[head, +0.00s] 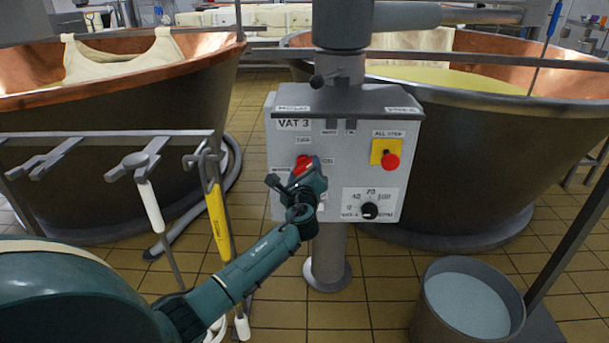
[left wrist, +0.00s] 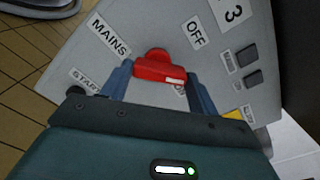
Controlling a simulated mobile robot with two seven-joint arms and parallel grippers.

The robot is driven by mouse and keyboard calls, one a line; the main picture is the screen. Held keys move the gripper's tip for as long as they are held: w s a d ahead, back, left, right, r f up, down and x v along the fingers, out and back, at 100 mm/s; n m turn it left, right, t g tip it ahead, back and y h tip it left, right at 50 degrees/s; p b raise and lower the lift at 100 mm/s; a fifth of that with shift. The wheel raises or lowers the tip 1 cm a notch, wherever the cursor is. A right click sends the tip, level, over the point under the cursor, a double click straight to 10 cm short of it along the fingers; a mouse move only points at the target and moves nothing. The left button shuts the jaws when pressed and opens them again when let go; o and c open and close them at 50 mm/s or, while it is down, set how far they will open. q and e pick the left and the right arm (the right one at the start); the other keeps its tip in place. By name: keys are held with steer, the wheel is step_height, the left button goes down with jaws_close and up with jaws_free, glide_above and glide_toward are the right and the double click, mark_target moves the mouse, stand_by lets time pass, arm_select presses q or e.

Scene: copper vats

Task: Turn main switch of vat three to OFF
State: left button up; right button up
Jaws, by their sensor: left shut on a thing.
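The grey control box labelled VAT 3 (head: 340,135) is mounted on a post between two vats. Its red main switch (head: 303,160) is on the left of the box, partly covered by my left gripper (head: 298,178). In the left wrist view the red switch handle (left wrist: 158,70) sits between my two blue-grey fingers, which are shut on it. The MAINS label (left wrist: 110,38) and the OFF label (left wrist: 195,33) lie on either side of the switch. Which position the handle points to is hard to tell. My right gripper is not in view.
A red all-stop button (head: 390,161) on a yellow plate and a black dial (head: 369,210) are on the box's right. Copper vats stand left (head: 110,130) and right (head: 450,160). A rack with hanging tools (head: 110,136) is at left, a bucket (head: 467,300) at lower right.

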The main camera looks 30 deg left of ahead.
arm_select(q)
steer(key=n+b, duration=0.1)
steer(key=n, duration=0.1)
steer(key=shift+f+n, duration=0.15)
steer(key=shift+n, duration=0.25)
steer(key=n+b, duration=0.1)
steer(key=n, duration=0.1)
steer(key=shift+n, duration=0.4)
steer(key=n+b, duration=0.1)
steer(key=n, duration=0.1)
steer(key=shift+s+a+n, duration=0.1)
steer(key=shift+n, duration=0.3)
steer(key=shift+n+b, duration=0.35)
steer(key=shift+n, duration=0.35)
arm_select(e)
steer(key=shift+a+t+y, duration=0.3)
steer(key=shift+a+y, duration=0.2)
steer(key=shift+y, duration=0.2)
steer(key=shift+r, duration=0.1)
arm_select(q)
steer(key=o, duration=1)
steer(key=shift+r, duration=0.2)
